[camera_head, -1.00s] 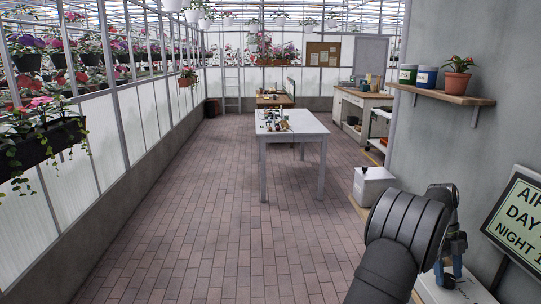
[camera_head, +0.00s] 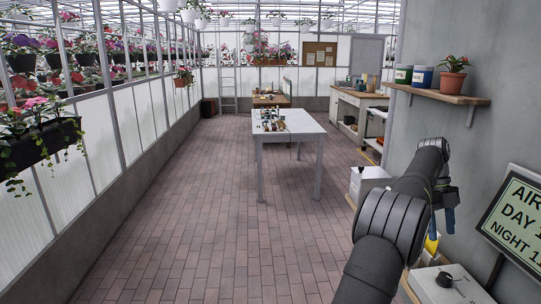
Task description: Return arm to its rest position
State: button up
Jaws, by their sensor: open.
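My arm rises from the bottom right of the head view. Its dark links partly hide my gripper (camera_head: 443,220), which hangs at the right with its blue fingers pointing down. The fingers appear apart, and I see nothing held between them. The gripper is above a white box-like surface (camera_head: 470,286) with a small black object on it, and clear of it.
A grey wall with a shelf (camera_head: 440,96) of pots and a sign (camera_head: 515,215) stand close on the right. A small yellow thing (camera_head: 432,243) shows below my gripper. A white table (camera_head: 300,127) with small items stands ahead. The brick floor is open.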

aim_at(445, 277)
jog(key=x, duration=1.2)
jog(key=shift+s+f, duration=0.2)
jog(key=shift+w+a+r+n, duration=0.1)
jog(key=shift+a+r+n, duration=0.1)
jog(key=shift+n, duration=0.4)
jog(key=shift+n+h, duration=0.4)
jog(key=n+t+h, duration=0.1)
jog(key=n, duration=0.3)
jog(key=shift+a+n, duration=0.1)
jog(key=shift+n, duration=0.3)
jog(key=n, duration=0.1)
jog(key=n+t, duration=0.1)
jog(key=n+h, duration=0.1)
jog(key=n, duration=0.1)
jog(key=shift+s+a+t, duration=0.1)
jog(key=shift+s+t, duration=0.2)
jog(key=n, duration=0.1)
jog(key=n+t, duration=0.1)
jog(key=n, duration=0.1)
jog(key=n+t, duration=0.1)
jog(key=n, duration=0.1)
jog(key=shift+s+h, duration=0.25)
jog(key=shift+h, duration=0.05)
jog(key=shift+s+n+t+y, duration=0.15)
jog(key=shift+n+t, duration=0.3)
jog(key=shift+n, duration=0.9)
jog(key=shift+n+t+y, duration=0.25)
jog(key=shift+n+t, duration=0.2)
jog(key=shift+n, duration=0.9)
